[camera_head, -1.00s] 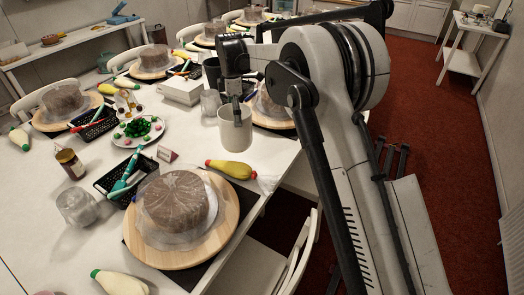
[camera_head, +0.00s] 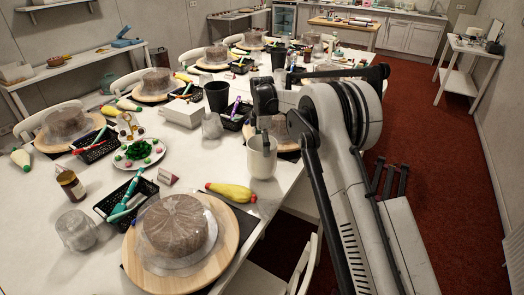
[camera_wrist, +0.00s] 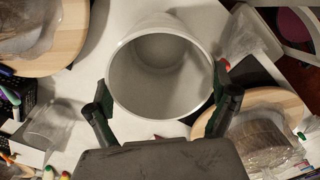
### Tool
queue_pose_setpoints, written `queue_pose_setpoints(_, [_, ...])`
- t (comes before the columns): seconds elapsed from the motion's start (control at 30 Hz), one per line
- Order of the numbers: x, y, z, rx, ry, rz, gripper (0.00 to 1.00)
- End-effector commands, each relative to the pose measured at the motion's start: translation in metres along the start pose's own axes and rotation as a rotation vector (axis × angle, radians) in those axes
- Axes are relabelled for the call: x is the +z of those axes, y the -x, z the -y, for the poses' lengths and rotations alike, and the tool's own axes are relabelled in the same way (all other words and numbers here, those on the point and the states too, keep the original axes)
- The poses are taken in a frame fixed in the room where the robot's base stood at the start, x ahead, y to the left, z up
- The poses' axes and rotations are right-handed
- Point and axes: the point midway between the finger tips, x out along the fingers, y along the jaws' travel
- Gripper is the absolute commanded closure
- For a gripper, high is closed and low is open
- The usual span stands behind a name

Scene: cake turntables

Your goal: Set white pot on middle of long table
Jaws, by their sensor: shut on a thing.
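The white pot (camera_head: 262,160) is an open, empty-looking cylinder at the right long edge of the long white table (camera_head: 40,215). It also shows in the wrist view (camera_wrist: 160,75), where I look into its mouth. My gripper (camera_wrist: 163,112) has one finger on each side of the pot and is shut on it. In the head view the gripper (camera_head: 262,130) is at the pot's rim, partly hidden by my arm. The pot looks upright; I cannot tell how far its base is from the table.
A near cake on a wooden turntable (camera_head: 232,225), a glass jar (camera_head: 211,125), a dark bucket (camera_head: 217,97) and a white box (camera_head: 184,112) stand around. Another turntable lies behind the pot. Bare tabletop shows between the items.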

Motion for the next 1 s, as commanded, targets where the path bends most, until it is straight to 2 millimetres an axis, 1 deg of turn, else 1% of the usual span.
queue_pose_setpoints(0.2, [0.000,-0.027,0.000,0.000,0.000,0.000,0.63])
queue_pose_setpoints(0.27, [0.000,-0.032,0.000,0.000,0.000,0.000,0.63])
queue_pose_setpoints(0.63, [0.000,-0.037,0.000,0.000,0.000,0.000,0.63])
queue_pose_setpoints(0.67, [0.000,-0.037,0.000,0.000,0.000,0.000,0.04])
queue_pose_setpoints(0.7, [0.000,-0.037,0.000,0.000,0.000,0.000,0.00])
queue_pose_setpoints(1.0, [0.000,-0.035,0.000,0.000,0.000,0.000,0.00])
